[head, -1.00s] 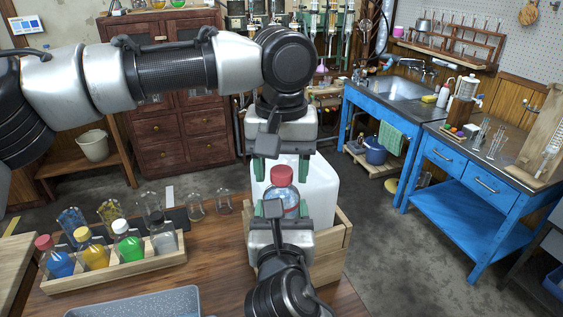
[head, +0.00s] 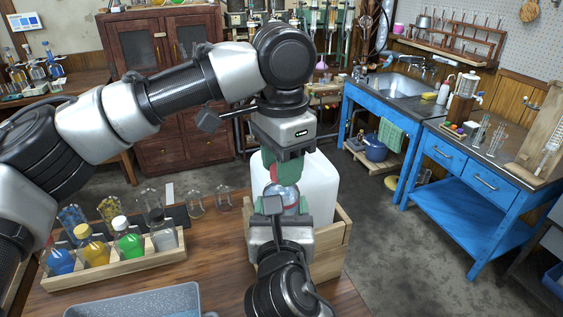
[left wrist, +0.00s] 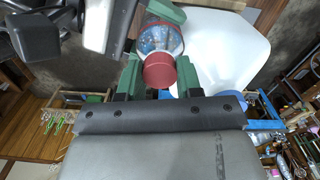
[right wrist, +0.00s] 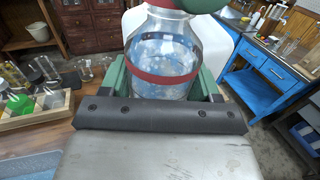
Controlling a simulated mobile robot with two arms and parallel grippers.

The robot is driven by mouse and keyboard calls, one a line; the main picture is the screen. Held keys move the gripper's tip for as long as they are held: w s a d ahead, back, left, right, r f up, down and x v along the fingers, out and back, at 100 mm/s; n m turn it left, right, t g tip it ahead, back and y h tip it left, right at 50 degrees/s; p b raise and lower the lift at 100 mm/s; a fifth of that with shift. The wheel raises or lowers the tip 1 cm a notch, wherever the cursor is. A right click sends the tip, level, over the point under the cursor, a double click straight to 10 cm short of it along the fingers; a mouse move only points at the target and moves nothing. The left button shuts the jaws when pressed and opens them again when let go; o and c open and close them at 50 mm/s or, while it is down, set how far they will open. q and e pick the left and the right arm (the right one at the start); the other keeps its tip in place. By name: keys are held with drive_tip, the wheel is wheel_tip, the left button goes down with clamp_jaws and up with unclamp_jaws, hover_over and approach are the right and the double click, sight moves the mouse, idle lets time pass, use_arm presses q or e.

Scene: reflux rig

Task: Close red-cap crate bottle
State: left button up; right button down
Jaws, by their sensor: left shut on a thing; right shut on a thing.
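The clear bottle (head: 290,199) with the red cap (head: 289,173) is upright at the wooden crate (head: 334,240). My left gripper (head: 284,166) comes from above and is shut on the red cap; it partly hides the cap in the head view. In the left wrist view the cap (left wrist: 160,73) lies between the green fingers, on the neck end of the bottle (left wrist: 160,38). My right gripper (head: 280,216) is shut around the bottle body from the front. In the right wrist view the bottle (right wrist: 163,52) has a red band, and the left gripper covers its top.
A white container (head: 322,190) stands in the crate behind the bottle. A wooden rack (head: 115,270) of coloured bottles and a grey tray (head: 135,300) are to the left. Glassware stands behind the rack. A blue bench (head: 455,200) is at the right, across open floor.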

use_arm(q)
drive_tip(key=m, duration=0.3)
drive_tip(key=o, duration=1)
drive_tip(key=shift+r, duration=2.3)
drive_tip(key=shift+c, duration=0.4)
